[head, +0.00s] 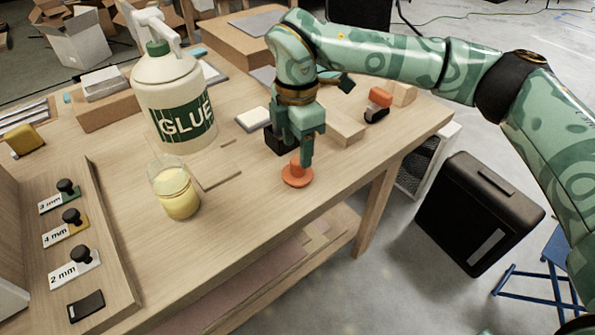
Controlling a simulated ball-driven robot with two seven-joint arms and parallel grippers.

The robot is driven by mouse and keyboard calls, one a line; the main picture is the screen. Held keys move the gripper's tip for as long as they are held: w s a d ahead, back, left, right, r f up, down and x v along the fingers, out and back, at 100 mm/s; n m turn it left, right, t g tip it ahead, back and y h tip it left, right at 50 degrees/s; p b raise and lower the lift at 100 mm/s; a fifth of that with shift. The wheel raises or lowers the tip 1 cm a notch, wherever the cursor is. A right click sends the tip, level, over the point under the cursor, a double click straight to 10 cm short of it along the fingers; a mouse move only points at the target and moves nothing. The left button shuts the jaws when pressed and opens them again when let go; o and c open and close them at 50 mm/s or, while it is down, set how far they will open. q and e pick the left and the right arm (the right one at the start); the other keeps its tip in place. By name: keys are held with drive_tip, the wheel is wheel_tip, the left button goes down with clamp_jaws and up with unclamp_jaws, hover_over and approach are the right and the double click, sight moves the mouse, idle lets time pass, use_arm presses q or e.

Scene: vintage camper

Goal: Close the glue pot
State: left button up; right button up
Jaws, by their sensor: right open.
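The glue pot (178,192) is a clear glass jar partly filled with yellow glue. It stands upright on the wooden table with no lid on it. An orange lid with a small knob (297,176) lies flat on the table to the right of the pot. My right gripper (299,157) points down right over the lid, its fingertips at the knob. It is open; the near finger partly hides the knob, so I cannot tell whether it touches. My left gripper is not in view.
A large white GLUE bottle (173,95) with a pump stands behind the pot. A wooden block (343,128) and an orange-black tool (378,105) lie right of my gripper. A board with knobbed labels (80,240) is at the left. The tabletop between pot and lid is mostly clear.

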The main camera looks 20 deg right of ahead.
sight(297, 160)
drive_tip(key=f, duration=0.1)
drive_tip(key=f+b, duration=0.1)
drive_tip(key=f, duration=0.1)
drive_tip(key=f+b, duration=0.1)
drive_tip(key=f, duration=0.1)
drive_tip(key=shift+w+d+f, duration=0.1)
drive_tip(key=shift+w+f, duration=0.1)
drive_tip(key=shift+w, duration=0.05)
drive_tip(key=shift+r, duration=0.1)
drive_tip(key=c, duration=1)
